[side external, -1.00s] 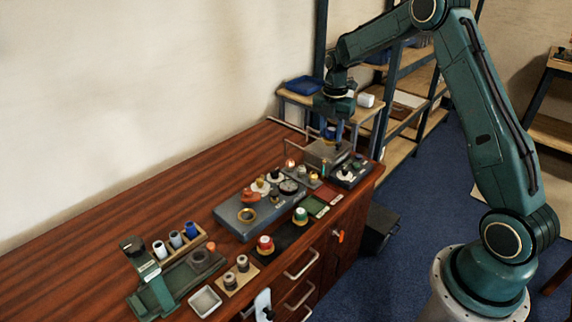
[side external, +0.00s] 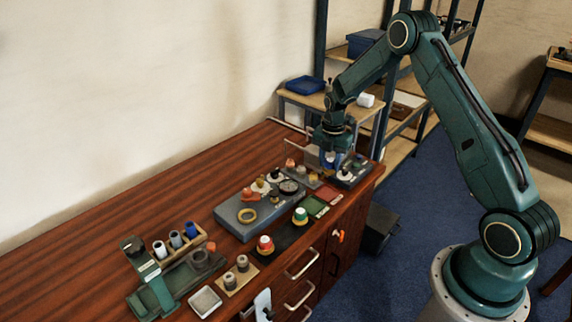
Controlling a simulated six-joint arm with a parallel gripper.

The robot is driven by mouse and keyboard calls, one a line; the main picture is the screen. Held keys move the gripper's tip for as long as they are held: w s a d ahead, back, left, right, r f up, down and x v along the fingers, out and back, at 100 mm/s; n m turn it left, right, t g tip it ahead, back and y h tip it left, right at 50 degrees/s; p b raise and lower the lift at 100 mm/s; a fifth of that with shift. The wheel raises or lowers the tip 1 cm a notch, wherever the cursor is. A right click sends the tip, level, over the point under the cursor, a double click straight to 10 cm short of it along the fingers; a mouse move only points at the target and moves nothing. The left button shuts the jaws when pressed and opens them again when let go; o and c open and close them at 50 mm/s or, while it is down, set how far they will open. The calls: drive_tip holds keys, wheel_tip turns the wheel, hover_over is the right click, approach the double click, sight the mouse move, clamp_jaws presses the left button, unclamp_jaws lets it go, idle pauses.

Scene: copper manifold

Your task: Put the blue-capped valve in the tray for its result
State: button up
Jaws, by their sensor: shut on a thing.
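My gripper (side external: 328,164) is at the far right end of the wooden bench, low over the grey box-like fixture there and hiding most of it. It is shut on a small piece with blue and pale parts (side external: 328,156), which looks like the blue-capped valve; the fingers hide much of it. I cannot tell whether the piece touches anything below. A green tray (side external: 313,206) and a red tray (side external: 328,193) lie at the bench's front edge, left of and nearer than my gripper. Both look empty.
A red-capped valve (side external: 265,245) and a green-capped valve (side external: 300,215) stand on a black mat. A grey manifold block (side external: 238,225) with knobs and a gauge lies behind them. A dark unit (side external: 352,175) sits right of my gripper. The bench's back left is clear.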

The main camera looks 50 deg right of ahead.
sight(328, 173)
drive_tip(key=shift+f, duration=2.35)
drive_tip(key=shift+f, duration=0.1)
drive_tip(key=shift+f, duration=2.05)
drive_tip(key=o, duration=1.1)
drive_tip(key=shift+f, duration=0.15)
wheel_tip(328, 173, up, 12)
drive_tip(key=shift+r, duration=0.15)
